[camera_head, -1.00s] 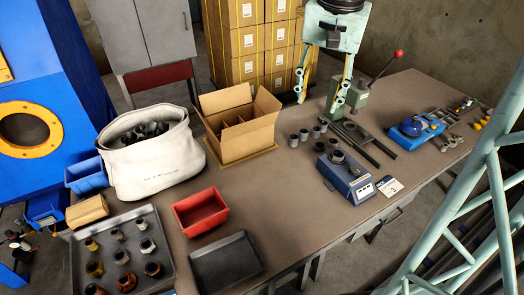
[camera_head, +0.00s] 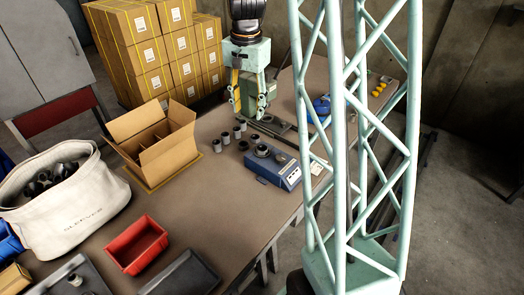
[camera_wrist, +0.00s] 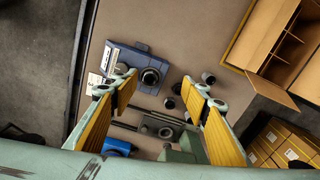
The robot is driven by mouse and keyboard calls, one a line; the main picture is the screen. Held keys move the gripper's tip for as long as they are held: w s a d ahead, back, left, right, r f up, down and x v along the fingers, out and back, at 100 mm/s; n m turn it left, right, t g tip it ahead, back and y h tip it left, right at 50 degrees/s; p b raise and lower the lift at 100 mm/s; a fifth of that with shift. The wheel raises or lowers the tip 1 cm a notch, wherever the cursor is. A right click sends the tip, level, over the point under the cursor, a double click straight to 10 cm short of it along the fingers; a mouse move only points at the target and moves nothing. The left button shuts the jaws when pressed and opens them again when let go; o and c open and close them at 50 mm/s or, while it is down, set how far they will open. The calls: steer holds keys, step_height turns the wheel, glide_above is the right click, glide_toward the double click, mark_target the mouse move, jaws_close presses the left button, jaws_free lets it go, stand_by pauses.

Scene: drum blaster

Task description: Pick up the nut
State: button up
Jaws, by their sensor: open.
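No piece can be told for certain as the nut. A dark round ring-like piece (camera_head: 262,151) sits on top of the blue boxy device (camera_head: 285,172) on the bench; it also shows in the wrist view (camera_wrist: 150,76). My gripper (camera_head: 248,104) is open and empty above the bench, behind the device and cylinders in the head view. In the wrist view, its two yellow-padded fingers (camera_wrist: 160,86) are apart, with the dark round piece seen between and beyond them.
An open cardboard box (camera_head: 157,143), white sleeve bag (camera_head: 78,212), red bin (camera_head: 136,245) and dark trays (camera_head: 182,274) occupy the left side. Stacked cartons (camera_head: 125,45) stand behind. A pale green lattice frame (camera_head: 337,150) hides part of the bench's right side.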

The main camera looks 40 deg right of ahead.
steer(key=w+d+f+m, duration=0.1)
steer(key=d+f+m, duration=0.1)
steer(key=d+f, duration=0.6)
steer(key=shift+w+f+m+g, duration=0.25)
steer(key=shift+f+m+g, duration=0.05)
steer(key=shift+f, duration=0.35)
steer(key=shift+f, duration=0.1)
steer(key=shift+f+b, duration=0.5)
steer(key=shift+f, duration=3.7)
steer(key=shift+f, duration=0.1)
steer(key=shift+d+f+b, duration=0.1)
steer(key=shift+f+b, duration=0.4)
steer(key=shift+f, duration=2)
steer(key=shift+c, duration=0.5)
steer(key=c, duration=1)
steer(key=shift+r, duration=0.1)
